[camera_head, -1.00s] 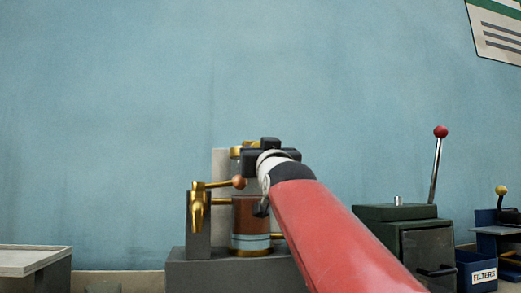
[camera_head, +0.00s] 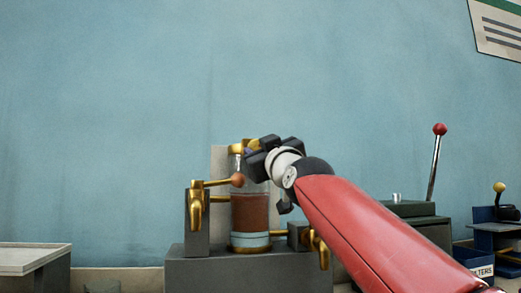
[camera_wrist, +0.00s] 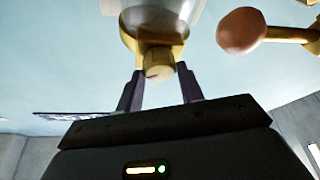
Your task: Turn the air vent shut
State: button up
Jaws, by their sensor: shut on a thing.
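The air vent is a small brass knob (camera_wrist: 158,62) with a red mark, below the brass collar of the glass vessel in the wrist view. My gripper (camera_wrist: 160,73) has one dark finger on each side of the knob and is shut on it. In the head view my gripper (camera_head: 262,153) is at the top of the vessel, tilted, and hides the knob. The vessel (camera_head: 249,213) holds brown oil above a pale layer and stands upright.
A brass tap (camera_head: 196,205) with a ball-ended lever (camera_head: 237,180) stands left of the vessel, its ball close to my gripper. Another brass tap (camera_head: 320,248) is at lower right. A grey box with a red-knobbed lever (camera_head: 438,130) and a blue bin (camera_head: 480,267) are further right.

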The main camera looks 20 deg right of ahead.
jog(key=n+y, duration=0.1)
jog(key=n, duration=0.2)
jog(key=n+g+y, duration=0.1)
jog(key=n+y, duration=0.1)
jog(key=n, duration=0.2)
jog(key=shift+d+r+n+g, duration=0.1)
jog(key=shift+r+n+g, duration=0.05)
jog(key=shift+n+g, duration=0.15)
jog(key=n+g, duration=0.1)
jog(key=n, duration=0.2)
jog(key=n+g+y, duration=0.1)
jog(key=n, duration=0.1)
jog(key=shift+r+n, duration=0.1)
jog(key=shift+n, duration=0.3)
jog(key=shift+d, duration=0.1)
jog(key=o, duration=1)
jog(key=shift+s, duration=0.1)
jog(key=shift+s+d+f+b, duration=0.1)
jog(key=shift+s+d+b, duration=0.25)
jog(key=shift+s, duration=0.9)
jog(key=shift+s+d+f+b, duration=0.1)
jog(key=shift+s+b, duration=0.35)
jog(key=shift+s, duration=0.85)
jog(key=shift+s+d+f+b, duration=0.1)
jog(key=shift+s+d+b, duration=0.25)
jog(key=shift+s, duration=0.9)
